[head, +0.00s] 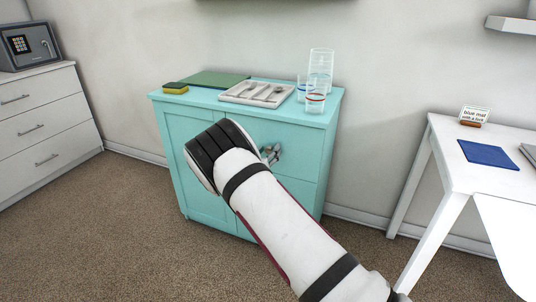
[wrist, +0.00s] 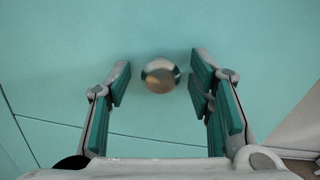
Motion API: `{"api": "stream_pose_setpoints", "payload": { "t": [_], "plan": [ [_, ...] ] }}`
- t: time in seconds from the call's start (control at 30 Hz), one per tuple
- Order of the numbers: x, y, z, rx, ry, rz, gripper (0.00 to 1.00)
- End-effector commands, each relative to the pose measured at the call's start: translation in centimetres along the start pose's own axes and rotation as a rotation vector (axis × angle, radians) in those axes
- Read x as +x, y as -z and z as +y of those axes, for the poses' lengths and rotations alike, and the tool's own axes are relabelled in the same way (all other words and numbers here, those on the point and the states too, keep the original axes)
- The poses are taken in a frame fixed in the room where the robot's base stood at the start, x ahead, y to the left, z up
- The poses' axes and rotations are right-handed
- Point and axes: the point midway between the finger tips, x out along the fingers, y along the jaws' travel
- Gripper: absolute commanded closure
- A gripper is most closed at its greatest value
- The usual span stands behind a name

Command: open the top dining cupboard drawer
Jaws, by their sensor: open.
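The dining cupboard (head: 307,187) is turquoise and stands against the wall in the head view. Its top drawer front (wrist: 60,50) fills most of the wrist view, with a seam below it. A round metal knob (wrist: 161,75) sits on that front, between the fingers of my gripper (wrist: 160,84). The fingers are open, one to each side of the knob, with a gap on both sides. In the head view my gripper (head: 271,154) is at the cupboard's front, and my arm hides much of the drawer front and the knob.
On the cupboard top are a cutlery tray (head: 232,97), several glasses (head: 320,65), a green board (head: 213,78) and a sponge (head: 176,87). A white table (head: 490,178) stands at right, a white drawer unit (head: 45,120) at left. Carpet between is clear.

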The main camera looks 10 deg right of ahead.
Motion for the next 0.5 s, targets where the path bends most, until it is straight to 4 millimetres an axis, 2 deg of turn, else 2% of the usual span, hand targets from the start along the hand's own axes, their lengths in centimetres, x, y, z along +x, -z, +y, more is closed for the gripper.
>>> {"api": "stream_pose_setpoints", "payload": {
  "t": [0.27, 0.4, 0.47, 0.5],
  "plan": [
    [0.13, -0.01, -0.02, 0.000, 0.000, 0.000, 0.52],
    [0.12, 0.00, -0.03, 0.000, 0.000, 0.001, 0.84],
    [0.11, 0.00, -0.03, 0.000, 0.000, 0.001, 0.97],
    [0.12, 0.00, -0.03, 0.000, 0.000, 0.001, 1.00]
  ]
}}
